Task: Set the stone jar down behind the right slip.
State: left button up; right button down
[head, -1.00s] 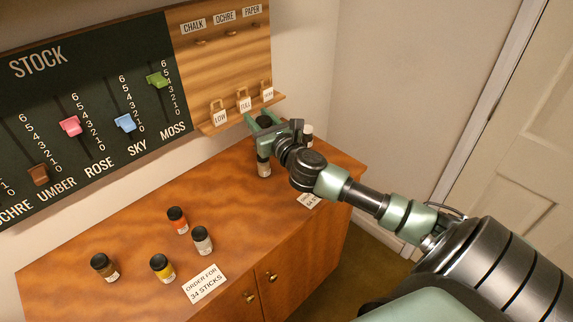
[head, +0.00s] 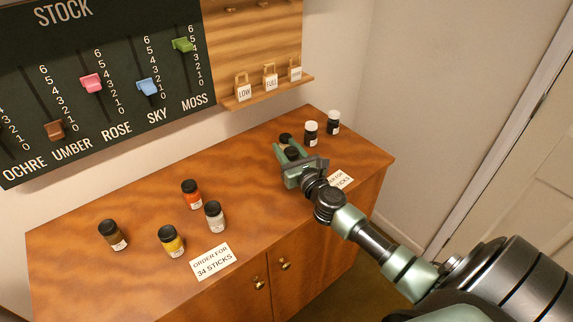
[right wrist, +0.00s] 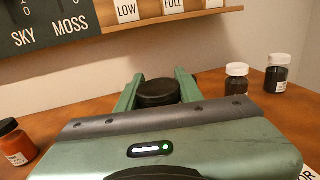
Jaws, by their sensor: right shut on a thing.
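My right gripper (head: 289,149) is shut on a jar with a black lid (head: 292,154), low over the right part of the cabinet top. The lid also shows between the fingers in the right wrist view (right wrist: 158,92). The jar's body is hidden by the gripper, so I cannot tell its colour or whether it touches the wood. Another black lid (head: 285,138) shows just beyond the fingertips. The right slip (head: 340,179) lies at the front edge, right of the gripper and partly covered by my arm. My left gripper is out of view.
Two white-lidded dark jars (head: 311,132) (head: 332,122) stand behind to the right. Orange (head: 191,196), grey (head: 214,217), yellow (head: 172,242) and brown (head: 113,236) jars stand left, near the left slip (head: 214,262). The wood between these groups is clear.

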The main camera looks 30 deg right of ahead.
jog(key=shift+f+b, duration=1.15)
jog(key=shift+f, duration=0.95)
jog(key=shift+f, duration=0.15)
jog(key=c, duration=0.9)
grip_release()
jog(key=shift+s, duration=0.25)
jog(key=s, duration=0.3)
jog(key=s+a, duration=0.1)
jog(key=s, duration=0.3)
jog(key=s+b, duration=0.1)
jog(key=s, duration=0.3)
jog(key=shift+s+a, duration=0.25)
jog(key=shift+a, duration=0.1)
